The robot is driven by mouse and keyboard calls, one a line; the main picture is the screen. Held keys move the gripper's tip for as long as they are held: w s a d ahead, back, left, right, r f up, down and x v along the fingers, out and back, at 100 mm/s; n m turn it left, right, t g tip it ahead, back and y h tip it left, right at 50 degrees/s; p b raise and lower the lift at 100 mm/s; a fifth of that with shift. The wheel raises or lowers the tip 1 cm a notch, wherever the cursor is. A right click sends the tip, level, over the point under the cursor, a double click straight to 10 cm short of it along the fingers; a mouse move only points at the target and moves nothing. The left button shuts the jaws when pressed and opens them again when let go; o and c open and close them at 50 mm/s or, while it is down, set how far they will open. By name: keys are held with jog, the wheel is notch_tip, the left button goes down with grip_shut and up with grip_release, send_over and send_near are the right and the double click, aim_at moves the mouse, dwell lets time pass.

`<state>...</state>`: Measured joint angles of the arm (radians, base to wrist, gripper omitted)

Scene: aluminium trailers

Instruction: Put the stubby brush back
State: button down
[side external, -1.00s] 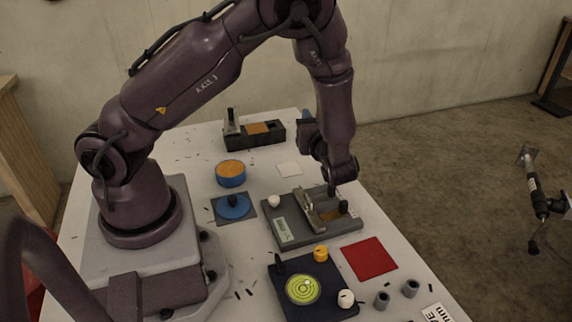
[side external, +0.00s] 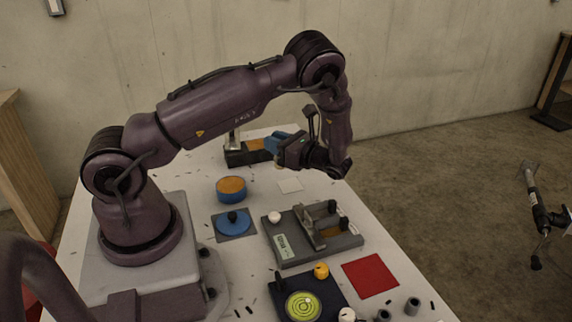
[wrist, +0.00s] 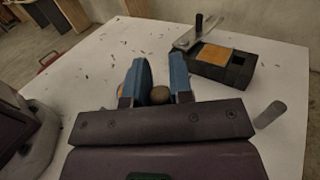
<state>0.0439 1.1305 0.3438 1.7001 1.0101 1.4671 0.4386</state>
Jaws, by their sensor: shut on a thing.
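My gripper (side external: 280,143) is up in the air over the back part of the table, in front of the black box. Its two blue fingers (wrist: 161,85) are shut on a small brown, rounded thing, which I take to be the stubby brush (wrist: 160,95). Only its rounded end shows between the fingers; the rest is hidden. The black box (wrist: 205,73) lies ahead and right in the wrist view. It has an orange pad (wrist: 218,61) on top, a dark square opening beside the pad, and a metal lever with a black knob (wrist: 199,22).
A grey fixture (side external: 290,251) with a metal bar stands mid-table. Near it are a blue round tub with orange top (side external: 231,190), a blue disc (side external: 232,224), a white square (side external: 290,185) and a red mat (side external: 370,275). A dark blue board (side external: 335,298) is in front.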

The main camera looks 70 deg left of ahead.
jog(key=shift+w+a+f, duration=0.45)
jog(key=shift+w+f, duration=0.15)
jog(key=shift+f, duration=0.85)
jog(key=shift+w+a+f, duration=0.45)
jog(key=shift+w+f, duration=0.1)
jog(key=shift+f, duration=0.85)
jog(key=shift+w+a+f, duration=0.45)
jog(key=shift+w+f, duration=0.15)
jog(key=shift+f, duration=0.85)
jog(key=shift+f, duration=0.2)
jog(key=c, duration=1)
grip_release()
jog(key=shift+r, duration=0.1)
